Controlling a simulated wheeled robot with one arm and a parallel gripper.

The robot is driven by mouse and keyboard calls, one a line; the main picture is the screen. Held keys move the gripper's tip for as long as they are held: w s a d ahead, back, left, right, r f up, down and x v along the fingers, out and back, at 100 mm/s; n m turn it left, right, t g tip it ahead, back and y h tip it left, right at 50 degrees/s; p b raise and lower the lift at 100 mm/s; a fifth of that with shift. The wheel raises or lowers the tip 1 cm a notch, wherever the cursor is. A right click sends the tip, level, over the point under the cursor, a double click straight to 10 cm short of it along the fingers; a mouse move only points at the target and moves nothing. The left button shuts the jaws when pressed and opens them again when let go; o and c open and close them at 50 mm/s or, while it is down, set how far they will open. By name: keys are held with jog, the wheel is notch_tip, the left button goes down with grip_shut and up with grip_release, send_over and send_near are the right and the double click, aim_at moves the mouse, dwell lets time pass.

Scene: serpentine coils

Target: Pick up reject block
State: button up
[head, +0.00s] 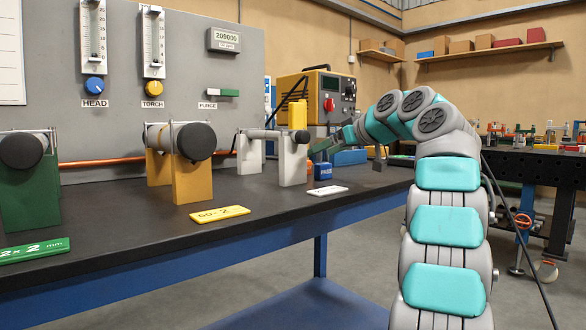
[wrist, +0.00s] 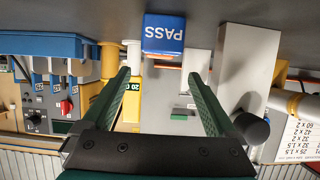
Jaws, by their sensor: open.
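I cannot make out any block marked reject in either view. A blue block marked PASS (head: 323,172) stands on the dark bench beside a grey-white stand. It also shows at the top of the wrist view (wrist: 163,33), its lettering upside down. My gripper (head: 318,150) is low over the bench by this block, partly hidden by its own links and the stand. In the wrist view, the green fingers of my gripper (wrist: 159,75) are spread apart with nothing held between them. The PASS block lies beyond the fingertips, apart from them.
A blue rack (wrist: 40,45) is at the wrist view's left. A yellow stand (head: 192,180) and a green stand (head: 32,200) are farther left. The bench front is mostly clear.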

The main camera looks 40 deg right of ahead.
jog(key=shift+p+x, duration=0.55)
jog(key=shift+x, duration=3.25)
jog(key=shift+s+f, duration=0.1)
jog(key=shift+f, duration=0.1)
jog(key=c, duration=1.5)
jog(key=shift+o, duration=0.2)
